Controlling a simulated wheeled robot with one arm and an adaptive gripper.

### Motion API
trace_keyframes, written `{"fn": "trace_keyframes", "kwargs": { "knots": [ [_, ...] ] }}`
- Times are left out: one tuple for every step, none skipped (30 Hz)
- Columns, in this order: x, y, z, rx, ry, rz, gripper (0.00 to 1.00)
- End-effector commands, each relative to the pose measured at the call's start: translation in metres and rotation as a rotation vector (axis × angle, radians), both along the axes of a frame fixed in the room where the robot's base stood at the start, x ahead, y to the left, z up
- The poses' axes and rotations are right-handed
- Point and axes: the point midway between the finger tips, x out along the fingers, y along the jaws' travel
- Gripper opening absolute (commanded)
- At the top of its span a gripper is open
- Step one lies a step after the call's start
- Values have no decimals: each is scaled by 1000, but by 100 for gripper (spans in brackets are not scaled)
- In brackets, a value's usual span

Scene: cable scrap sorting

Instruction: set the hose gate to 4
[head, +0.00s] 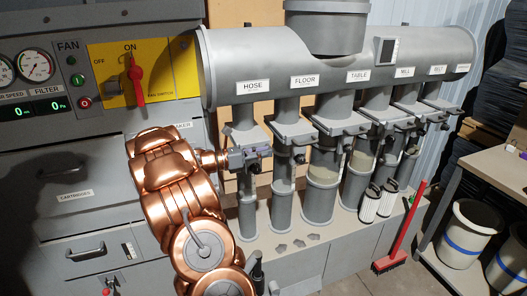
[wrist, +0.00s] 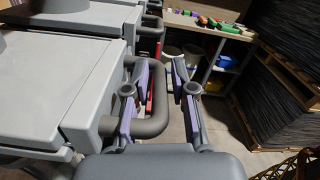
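The hose duct carries a HOSE label (head: 253,87) in the head view. Its gate (head: 240,133) sits on the pipe below, partly hidden by my gripper (head: 256,154). In the wrist view a grey U-shaped handle (wrist: 160,98) sticks out from a flat grey gate body (wrist: 60,75) at left. My gripper (wrist: 163,85) is open around the handle's outer bar. The left purple finger is within the loop and the right one is outside, with a visible gap to the bar. I cannot read any gate scale or its setting.
Neighbouring gates, FLOOR (head: 292,132) and TABLE (head: 340,124), stand close to the right. A fan panel with a red switch (head: 136,80) is at left. A red broom (head: 401,230), a workbench (head: 490,165) and white bins (head: 466,233) are at right.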

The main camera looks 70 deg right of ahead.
Motion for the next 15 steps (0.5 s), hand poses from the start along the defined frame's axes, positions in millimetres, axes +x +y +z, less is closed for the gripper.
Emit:
{"fn": "trace_keyframes", "kwargs": {
  "knots": [
    [-2,-1,0,0,0,0,25],
    [-2,-2,0,0,0,0,25],
    [-3,-2,0,0,0,0,25],
    [-3,-2,0,-1,-1,0,25],
    [-3,-2,0,-1,-1,0,25],
    [-3,-2,0,-1,-1,0,25],
    [-2,-2,0,-1,-1,0,25],
    [-2,-2,0,-1,-1,0,25],
    [-2,-2,0,-1,-1,0,25],
    [-2,-2,0,-1,-1,0,23],
    [-2,-2,0,-1,-1,0,20],
    [-2,-2,0,-1,-1,0,15],
    [-2,-2,0,-1,-1,0,12],
    [-2,-2,0,-1,-1,0,9],
    [-2,-2,0,-1,-1,0,5]
  ]
}}
